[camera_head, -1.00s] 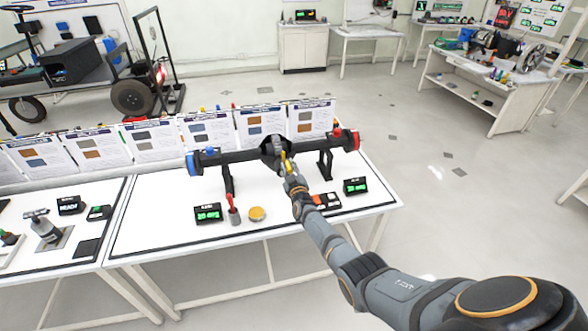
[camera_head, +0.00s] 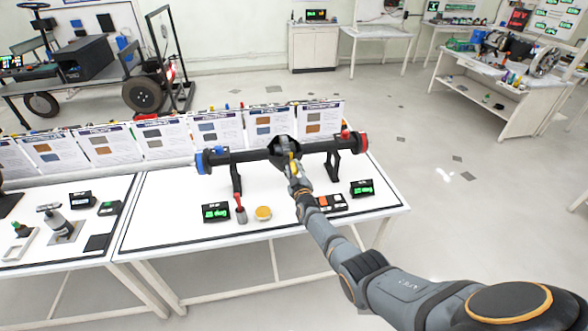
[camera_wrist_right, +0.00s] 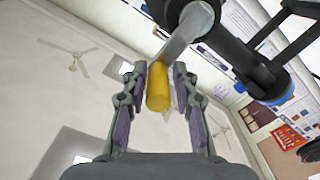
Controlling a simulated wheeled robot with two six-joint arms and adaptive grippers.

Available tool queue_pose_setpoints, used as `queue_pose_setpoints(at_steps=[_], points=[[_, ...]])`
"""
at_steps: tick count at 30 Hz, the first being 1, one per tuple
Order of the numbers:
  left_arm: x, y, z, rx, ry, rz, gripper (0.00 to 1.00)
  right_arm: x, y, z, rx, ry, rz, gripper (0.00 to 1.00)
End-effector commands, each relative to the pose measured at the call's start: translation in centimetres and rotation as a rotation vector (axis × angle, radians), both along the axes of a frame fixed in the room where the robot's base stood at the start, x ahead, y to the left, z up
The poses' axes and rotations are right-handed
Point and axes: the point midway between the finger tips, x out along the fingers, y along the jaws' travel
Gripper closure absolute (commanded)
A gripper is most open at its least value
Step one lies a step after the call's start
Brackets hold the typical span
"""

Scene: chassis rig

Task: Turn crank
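A dark axle-like tube (camera_head: 240,156) with a black central hub (camera_head: 284,146) lies across two black stands on the white table. It has a blue left end (camera_head: 200,163) and a red right end (camera_head: 363,142). The crank has a grey arm (camera_wrist_right: 190,27) and a yellow handle (camera_wrist_right: 158,87), which points toward me at the hub. A narrow gap seems to show on the right, so contact there is hard to see. My left gripper is not in view.
A red-handled tool (camera_head: 240,209), a yellow disc (camera_head: 263,213), two small green-lit displays and a button box (camera_head: 330,203) sit near the table's front. Printed cards (camera_head: 225,128) line the back edge. Another bench with small items adjoins at left. Open floor lies to the right.

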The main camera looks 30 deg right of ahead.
Motion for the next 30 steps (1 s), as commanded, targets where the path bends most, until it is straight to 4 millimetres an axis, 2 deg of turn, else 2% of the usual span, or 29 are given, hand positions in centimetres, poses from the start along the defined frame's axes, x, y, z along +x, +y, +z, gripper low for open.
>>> queue_pose_setpoints(at_steps=[2, 11, 16, 20, 30], points=[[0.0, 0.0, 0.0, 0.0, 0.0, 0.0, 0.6, 0.0, 0.0, 0.0, 0.0, -0.001, 0.0, 0.57], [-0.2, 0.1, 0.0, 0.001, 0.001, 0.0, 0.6, 0.0, -0.1, 0.1, 0.0, -0.002, -0.001, 0.57], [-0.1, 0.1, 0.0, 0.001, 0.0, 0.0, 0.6, -1.0, 0.1, 0.0, 0.0, -0.002, -0.003, 0.57], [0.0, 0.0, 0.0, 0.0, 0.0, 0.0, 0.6, -2.8, 0.7, 0.0, 0.002, -0.002, 0.001, 0.57], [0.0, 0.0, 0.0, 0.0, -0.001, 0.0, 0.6, -9.5, 2.3, 0.0, 0.003, -0.002, 0.001, 0.57]])
